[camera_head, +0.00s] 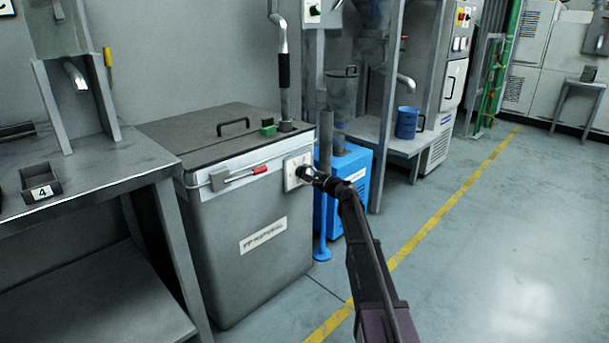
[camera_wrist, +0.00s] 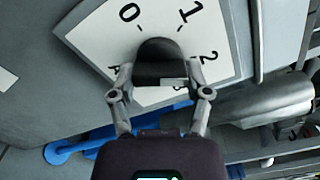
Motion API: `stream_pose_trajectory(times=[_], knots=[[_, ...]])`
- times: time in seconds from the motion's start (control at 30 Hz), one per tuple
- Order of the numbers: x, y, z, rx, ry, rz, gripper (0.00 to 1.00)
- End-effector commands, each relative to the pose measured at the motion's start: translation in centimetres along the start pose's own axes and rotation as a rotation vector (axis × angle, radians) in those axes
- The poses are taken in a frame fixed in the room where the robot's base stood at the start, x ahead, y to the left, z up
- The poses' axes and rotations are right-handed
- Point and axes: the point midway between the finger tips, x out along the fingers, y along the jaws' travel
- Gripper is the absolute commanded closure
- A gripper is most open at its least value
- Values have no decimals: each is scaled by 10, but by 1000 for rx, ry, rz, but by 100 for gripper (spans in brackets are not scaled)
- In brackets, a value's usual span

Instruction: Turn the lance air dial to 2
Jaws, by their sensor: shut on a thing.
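The dial's white plate (camera_head: 290,180) is on the right end of the front of a grey material bin, in the head view. In the wrist view the plate (camera_wrist: 100,35) is tilted and shows 0, 1 and 2, with another mark partly hidden at its left. The dark knob (camera_wrist: 160,55) stands out from the middle of the plate. My gripper (camera_wrist: 160,88) is shut on the knob, one finger on each side. It also shows in the head view (camera_head: 307,174). I cannot tell which number the knob points to.
The grey bin (camera_head: 245,270) has a lid handle and a red-handled latch (camera_head: 262,170). A blue unit (camera_head: 347,180) and an upright pipe stand close to its right. A workbench (camera_head: 100,180) with a small tray marked 4 is at left. The floor at right is clear.

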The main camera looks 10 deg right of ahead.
Motion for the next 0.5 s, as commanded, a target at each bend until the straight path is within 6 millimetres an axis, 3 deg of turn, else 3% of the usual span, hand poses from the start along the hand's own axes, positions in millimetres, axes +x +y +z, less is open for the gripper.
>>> stream_pose_trajectory(times=[0.5], knots=[[-1, 3, 4, 59, -7, 6, 85]])
